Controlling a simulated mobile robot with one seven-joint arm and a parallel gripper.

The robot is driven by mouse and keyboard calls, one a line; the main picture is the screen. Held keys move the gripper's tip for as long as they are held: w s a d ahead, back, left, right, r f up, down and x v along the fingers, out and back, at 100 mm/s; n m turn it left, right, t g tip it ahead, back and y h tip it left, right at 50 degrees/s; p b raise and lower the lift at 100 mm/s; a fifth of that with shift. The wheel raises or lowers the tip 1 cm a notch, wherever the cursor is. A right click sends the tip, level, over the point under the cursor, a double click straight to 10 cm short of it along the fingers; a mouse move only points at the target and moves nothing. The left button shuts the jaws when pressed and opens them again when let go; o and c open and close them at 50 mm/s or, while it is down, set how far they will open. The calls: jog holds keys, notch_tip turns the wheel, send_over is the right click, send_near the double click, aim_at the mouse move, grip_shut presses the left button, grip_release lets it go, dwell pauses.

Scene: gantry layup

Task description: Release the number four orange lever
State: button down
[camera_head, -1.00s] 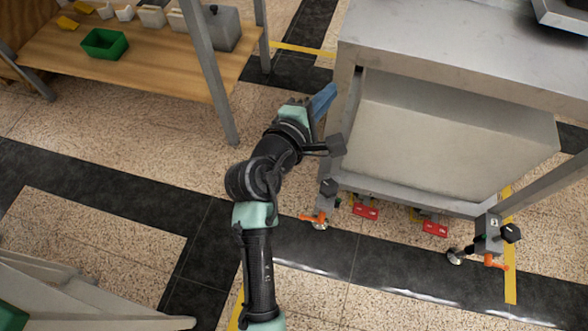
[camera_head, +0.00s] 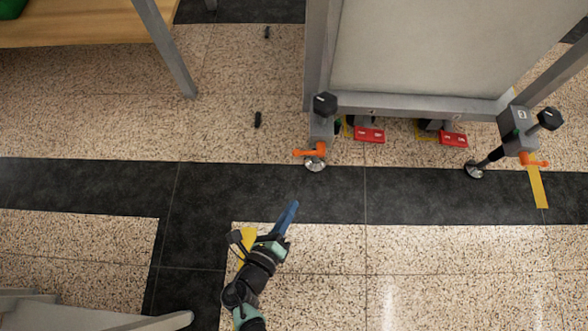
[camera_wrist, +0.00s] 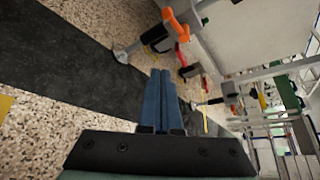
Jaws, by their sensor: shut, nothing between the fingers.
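An orange lever (camera_head: 310,151) sits low on the left front leg of the grey table, just above its round foot. A second orange lever (camera_head: 533,160) is on the right front leg, under a grey block (camera_head: 519,127) with a small label I cannot read. I cannot tell which lever is number four. My gripper (camera_head: 293,206) is shut and empty, below and left of the left lever in the head view, apart from it. In the wrist view its blue fingers (camera_wrist: 160,74) lie together, with an orange lever (camera_wrist: 176,25) beyond them, up and slightly right.
Red pedals (camera_head: 369,134) (camera_head: 453,140) stand under the table's front edge. Black knobs (camera_head: 325,104) (camera_head: 550,118) top the leg fittings. A wooden bench (camera_head: 75,25) is at upper left. The floor between my gripper and the table legs is clear.

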aim_at(308, 153)
jog(key=w+d+f+b, duration=0.1)
jog(key=w+b, duration=0.5)
jog(key=w, duration=0.5)
jog(key=shift+w+d+b, duration=0.2)
jog(key=shift+d+b, duration=0.05)
jog(key=shift+b, duration=0.15)
jog(key=shift+f, duration=0.1)
jog(key=r+p, duration=0.1)
jog(key=p, duration=0.1)
jog(key=m+y+p, duration=0.1)
jog(key=p, duration=0.1)
jog(key=shift+w+a+r+p, duration=0.2)
jog(key=shift+w+r+p, duration=0.1)
jog(key=shift+r+p, duration=0.1)
jog(key=shift+f, duration=0.1)
